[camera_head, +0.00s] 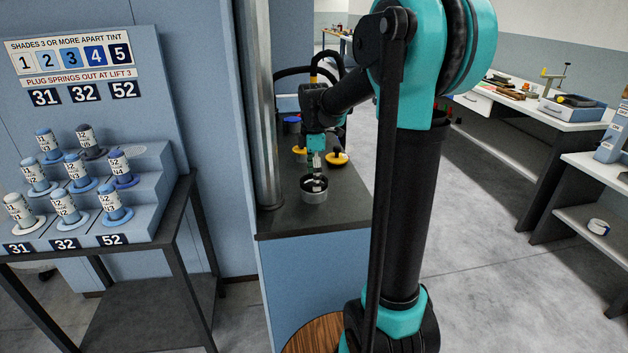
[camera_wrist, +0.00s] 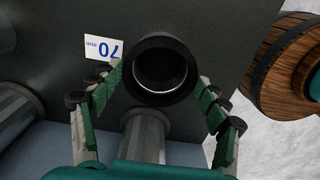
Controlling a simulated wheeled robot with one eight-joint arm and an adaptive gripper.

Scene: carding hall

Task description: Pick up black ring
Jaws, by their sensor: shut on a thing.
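The black ring (camera_wrist: 162,72) is a thick, dark, round ring seen from above in the wrist view, with a thin pale line around its inside. In the head view a short round piece with a dark inside and a paler wall (camera_head: 314,189) appears to be the same ring, near the front of the dark counter. My gripper (camera_wrist: 161,85) has a green-padded finger on each side of the ring and is shut on it. It points down at the ring in the head view (camera_head: 315,165). Whether the ring touches the counter is unclear.
The dark counter (camera_head: 285,220) has an upside-down "70 mm" label (camera_wrist: 104,49) beside the ring. A yellow-topped piece (camera_head: 337,158) stands behind it. A steel post (camera_head: 263,110) rises close at the left. A stepped rack (camera_head: 145,205) of blue bobbins stands further left.

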